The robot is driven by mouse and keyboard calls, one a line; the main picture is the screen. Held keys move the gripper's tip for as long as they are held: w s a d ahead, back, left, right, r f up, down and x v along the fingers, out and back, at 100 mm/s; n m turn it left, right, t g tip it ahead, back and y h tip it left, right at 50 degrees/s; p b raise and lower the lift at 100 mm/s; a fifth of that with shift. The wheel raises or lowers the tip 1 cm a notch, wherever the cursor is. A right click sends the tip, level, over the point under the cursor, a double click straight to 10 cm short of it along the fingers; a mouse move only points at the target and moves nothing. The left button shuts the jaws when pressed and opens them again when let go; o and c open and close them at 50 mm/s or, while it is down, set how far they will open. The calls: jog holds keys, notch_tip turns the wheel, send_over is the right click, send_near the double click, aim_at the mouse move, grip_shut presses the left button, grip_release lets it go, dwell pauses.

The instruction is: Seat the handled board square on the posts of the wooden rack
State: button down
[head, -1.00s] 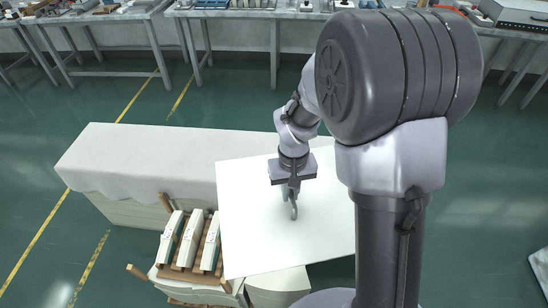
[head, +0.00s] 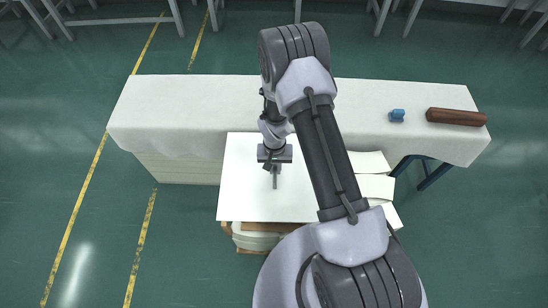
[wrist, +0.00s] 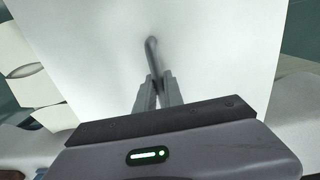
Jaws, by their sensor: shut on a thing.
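My gripper (head: 274,167) is shut on the grey handle of the white board (head: 245,195). The wrist view shows its fingers (wrist: 155,88) closed around the lower end of the handle (wrist: 151,52), which rises from the board's face (wrist: 205,45). The board looks about level in the head view. The wooden rack (head: 250,251) lies beneath it, with only brown bits showing at the board's front left edge. The rack's posts are almost wholly hidden, so I cannot tell whether the board touches them.
A long table with a white cloth (head: 190,110) stands behind the board. On its right part are a small blue thing (head: 397,115) and a brown roll (head: 455,117). Pale curved pieces (head: 375,187) show right of the board. Green floor is clear at the left.

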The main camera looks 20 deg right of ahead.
jog(key=shift+a+f, duration=0.2)
jog(key=shift+f, duration=0.2)
jog(key=shift+d+f+b, duration=0.1)
jog(key=shift+f+b, duration=0.2)
jog(key=shift+b, duration=0.05)
jog(key=shift+f+b, duration=1.7)
jog(key=shift+f, duration=1.2)
jog(key=shift+f+b, duration=0.6)
jog(key=shift+f, duration=0.05)
jog(key=c, duration=1.4)
grip_release()
jog(key=shift+o, duration=0.2)
notch_tip(320, 180, up, 18)
jog(key=p, duration=0.6)
jog(key=shift+w+f, duration=0.1)
jog(key=shift+f, duration=0.1)
